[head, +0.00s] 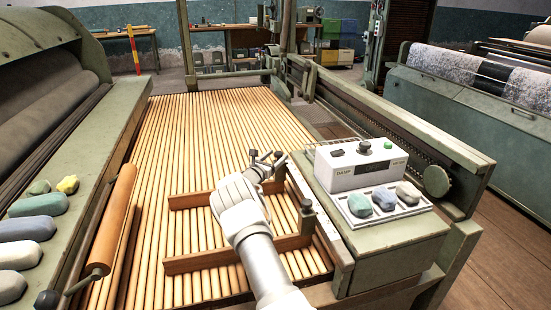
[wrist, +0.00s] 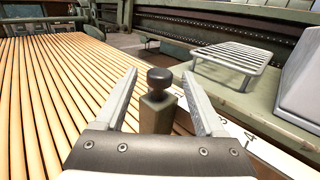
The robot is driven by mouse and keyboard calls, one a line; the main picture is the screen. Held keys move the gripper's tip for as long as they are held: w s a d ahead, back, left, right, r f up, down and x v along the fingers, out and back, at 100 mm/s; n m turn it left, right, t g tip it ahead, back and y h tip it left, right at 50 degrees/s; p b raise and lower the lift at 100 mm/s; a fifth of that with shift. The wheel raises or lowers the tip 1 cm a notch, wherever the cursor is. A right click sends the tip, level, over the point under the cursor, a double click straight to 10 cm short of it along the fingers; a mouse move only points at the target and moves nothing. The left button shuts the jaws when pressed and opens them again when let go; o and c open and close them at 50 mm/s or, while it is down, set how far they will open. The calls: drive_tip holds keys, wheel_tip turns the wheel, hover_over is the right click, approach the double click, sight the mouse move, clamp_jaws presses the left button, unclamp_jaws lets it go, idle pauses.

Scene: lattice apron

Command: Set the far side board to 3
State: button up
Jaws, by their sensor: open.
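The far side board (head: 188,201) is a brown wooden bar lying across the slatted lattice apron (head: 215,120). Its post with a dark round knob (wrist: 160,80) stands upright at the right edge of the slats. My gripper (head: 268,157) is open, and in the wrist view its fingers (wrist: 159,80) stand on either side of the post, with the knob between them. I cannot tell whether either finger touches. A white number scale (wrist: 235,131) runs along the edge; a 4 is readable at the right, and part of the scale is hidden by the right finger. The board's exact reading is hidden.
The near side board (head: 205,261) lies closer, with its own knobbed post (head: 307,208). A control box (head: 360,163) and a tray of coloured stones (head: 350,219) stand at the right. A metal rack (wrist: 232,58) sits beside the scale. An orange roller (head: 113,220) is at the left.

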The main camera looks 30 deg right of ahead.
clamp_jaws()
idle(1.4)
